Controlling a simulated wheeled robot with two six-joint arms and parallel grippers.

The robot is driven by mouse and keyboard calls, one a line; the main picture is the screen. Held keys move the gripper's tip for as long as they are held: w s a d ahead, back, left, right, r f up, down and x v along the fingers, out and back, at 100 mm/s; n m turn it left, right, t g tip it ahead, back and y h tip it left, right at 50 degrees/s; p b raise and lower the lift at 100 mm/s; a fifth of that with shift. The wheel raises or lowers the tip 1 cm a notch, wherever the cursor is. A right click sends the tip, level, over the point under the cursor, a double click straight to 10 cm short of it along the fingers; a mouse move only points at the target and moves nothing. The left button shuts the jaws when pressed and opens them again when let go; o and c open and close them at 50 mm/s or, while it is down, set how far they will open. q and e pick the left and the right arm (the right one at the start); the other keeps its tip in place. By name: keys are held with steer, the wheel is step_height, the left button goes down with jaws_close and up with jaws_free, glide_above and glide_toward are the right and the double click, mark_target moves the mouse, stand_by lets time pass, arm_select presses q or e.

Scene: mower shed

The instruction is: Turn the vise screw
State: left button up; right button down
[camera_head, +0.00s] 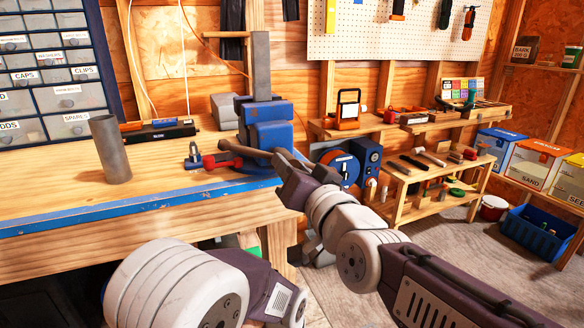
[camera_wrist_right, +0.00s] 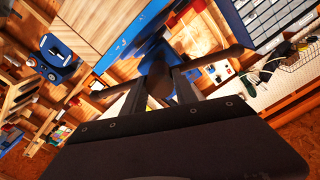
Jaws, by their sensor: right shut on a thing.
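The blue vise (camera_head: 266,130) stands on the right end of the workbench, with an upright grey bar (camera_head: 261,62) in its jaws. Its dark screw and handle bar (camera_head: 280,153) face me. My right gripper (camera_head: 291,168) is at the screw's front end. In the right wrist view, its two fingers (camera_wrist_right: 160,90) lie either side of the round brown screw end (camera_wrist_right: 159,78), shut on it. The handle bar (camera_wrist_right: 225,54) sticks out on both sides there. The vise body is partly hidden behind it. My left arm shows at the lower left, but its fingers are not visible.
A grey pipe (camera_head: 110,149) stands upright on the workbench (camera_head: 60,192). A padlock (camera_head: 194,155) and a red-ended tool (camera_head: 222,162) lie left of the vise. Shelves with tools (camera_head: 440,165) and a blue crate (camera_head: 537,231) are at the right. Floor there is partly clear.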

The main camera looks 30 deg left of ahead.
steer(key=shift+r, duration=0.2)
steer(key=c, duration=1.2)
jaws_free()
steer(key=shift+o, duration=1.2)
steer(key=shift+f, duration=0.2)
steer(key=shift+a, duration=0.1)
